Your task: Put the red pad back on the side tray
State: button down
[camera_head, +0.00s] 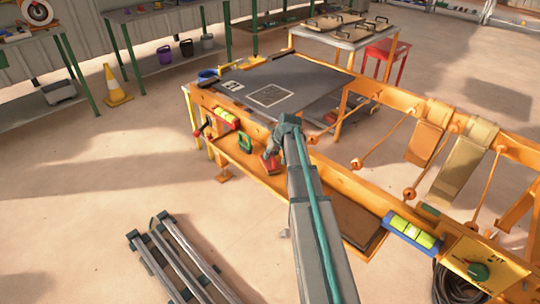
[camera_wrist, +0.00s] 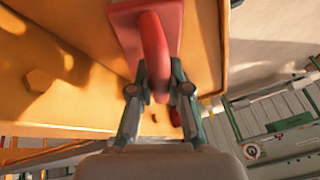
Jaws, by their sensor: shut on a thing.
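The red pad (camera_head: 270,164) has a flat plate and an arched handle. In the wrist view the red pad (camera_wrist: 125,28) fills the upper middle, with the handle between my fingertips. My gripper (camera_head: 273,153) is shut on this handle; its fingers also show in the wrist view (camera_wrist: 158,90). The orange side tray (camera_head: 237,157) runs along the near side of the press, and the pad is over it. In the wrist view, the tray (camera_wrist: 75,75) lies behind the pad. I cannot tell whether the pad touches the tray. My arm hides part of the tray.
A green-handled item (camera_head: 246,142) stands left of the pad. The dark press table (camera_head: 300,88) lies beyond. Metal rails (camera_head: 180,255) lie on the floor at the lower left.

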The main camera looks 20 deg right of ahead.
jog(key=shift+f, duration=0.15)
jog(key=c, duration=1.1)
grip_release()
jog(key=v, duration=1.2)
jog(key=shift+r, duration=0.2)
